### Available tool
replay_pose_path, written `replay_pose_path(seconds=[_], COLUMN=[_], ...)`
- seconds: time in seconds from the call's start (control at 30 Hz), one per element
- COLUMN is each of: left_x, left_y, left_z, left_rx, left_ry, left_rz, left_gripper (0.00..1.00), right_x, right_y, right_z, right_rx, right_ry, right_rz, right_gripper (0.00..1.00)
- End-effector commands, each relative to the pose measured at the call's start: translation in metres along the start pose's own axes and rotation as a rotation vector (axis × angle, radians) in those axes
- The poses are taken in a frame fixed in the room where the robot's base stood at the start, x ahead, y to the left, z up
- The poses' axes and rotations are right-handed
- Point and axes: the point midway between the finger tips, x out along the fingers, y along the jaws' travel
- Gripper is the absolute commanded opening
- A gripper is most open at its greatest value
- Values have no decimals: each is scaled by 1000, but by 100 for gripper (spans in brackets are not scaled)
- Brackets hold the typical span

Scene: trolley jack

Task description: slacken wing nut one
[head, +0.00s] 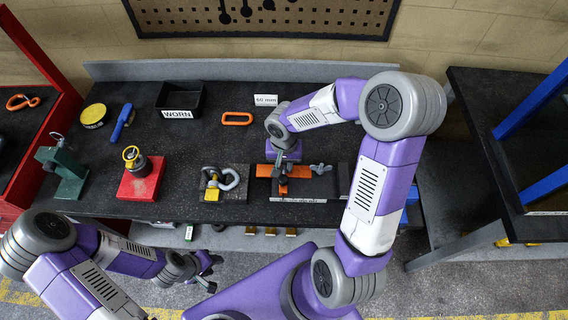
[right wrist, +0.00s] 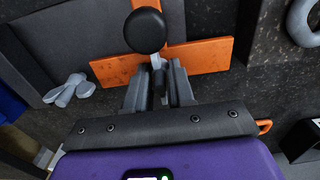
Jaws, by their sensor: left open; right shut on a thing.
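An orange cross-shaped piece (head: 300,171) lies on a dark fixture on the bench. It also shows in the right wrist view (right wrist: 208,62), with a round black knob (right wrist: 146,30) above it. My right gripper (head: 281,184) points down at it; in the right wrist view its fingers (right wrist: 159,84) are shut on a small dark grey part, seemingly a wing nut, mostly hidden between them. A second, light grey wing nut (head: 321,168) sits free to the right; the right wrist view shows it at the left (right wrist: 66,90). My left gripper (head: 209,270) is open and empty in front of the bench.

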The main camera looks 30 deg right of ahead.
Motion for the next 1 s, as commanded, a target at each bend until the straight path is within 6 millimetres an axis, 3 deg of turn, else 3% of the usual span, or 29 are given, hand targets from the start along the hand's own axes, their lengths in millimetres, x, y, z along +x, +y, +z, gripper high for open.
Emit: replay_pose_path(seconds=[0.5,0.87,0.9,1.0], left_x=[1,1,1,1], left_y=[0,0,0,0], left_z=[0,0,0,0], left_rx=[0,0,0,0], left_ry=[0,0,0,0], left_rz=[0,0,0,0], left_gripper=[43,43,43,43], right_x=[0,0,0,0], right_y=[0,0,0,0], right_z=[0,0,0,0], right_rx=[-357,-388,-388,-387], right_ry=[0,0,0,0], right_rz=[0,0,0,0], right_gripper=[0,0,25,40])
